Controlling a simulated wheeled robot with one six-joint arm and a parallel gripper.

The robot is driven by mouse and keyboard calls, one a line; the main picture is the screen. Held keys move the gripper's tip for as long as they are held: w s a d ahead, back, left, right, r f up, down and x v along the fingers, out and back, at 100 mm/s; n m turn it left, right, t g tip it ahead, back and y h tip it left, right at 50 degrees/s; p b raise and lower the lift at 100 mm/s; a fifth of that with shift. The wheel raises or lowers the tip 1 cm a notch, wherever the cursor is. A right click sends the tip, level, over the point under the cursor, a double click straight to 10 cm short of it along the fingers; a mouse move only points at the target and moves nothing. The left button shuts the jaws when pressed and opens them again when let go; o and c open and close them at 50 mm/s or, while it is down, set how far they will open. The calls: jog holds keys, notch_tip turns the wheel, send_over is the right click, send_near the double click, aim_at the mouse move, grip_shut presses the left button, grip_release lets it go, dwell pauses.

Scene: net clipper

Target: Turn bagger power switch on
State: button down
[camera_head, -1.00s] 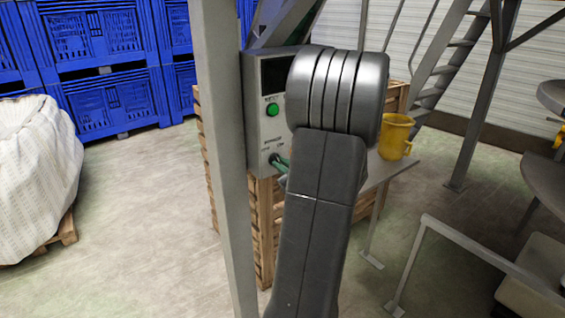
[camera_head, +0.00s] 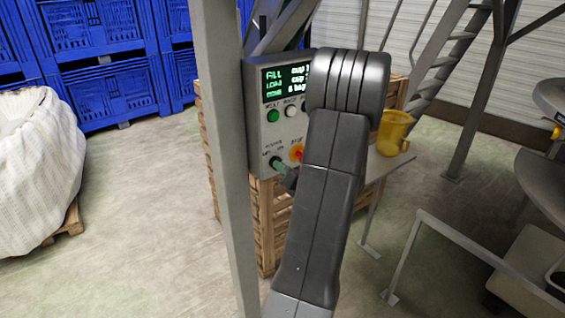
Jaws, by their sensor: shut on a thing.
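The control box (camera_head: 257,122) is a grey panel on a wooden crate behind the post. Its display (camera_head: 286,84) is lit with green text, including "FILL" and "LOAD". The power switch (camera_head: 275,162) is a dark green knob with a short lever at the lower left of the panel. My gripper (camera_head: 288,176) shows only as a small dark part at the lever, shut on it. My arm hides the rest of the gripper and the right side of the panel.
A green button (camera_head: 273,115), a white button (camera_head: 292,111) and an orange-red knob (camera_head: 297,152) sit close by on the panel. A grey post (camera_head: 222,150) stands just left of it. A yellow jug (camera_head: 394,134) stands on the shelf at right.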

jog(key=shift+m+p, duration=0.65)
jog(key=shift+m, duration=0.45)
jog(key=c, duration=1.5)
grip_release()
jog(key=shift+d, duration=0.1)
jog(key=b+v, duration=0.2)
jog(key=v, duration=1.1)
jog(key=shift+s+d, duration=0.2)
jog(key=shift+s, duration=0.15)
jog(key=shift+w+a, duration=0.1)
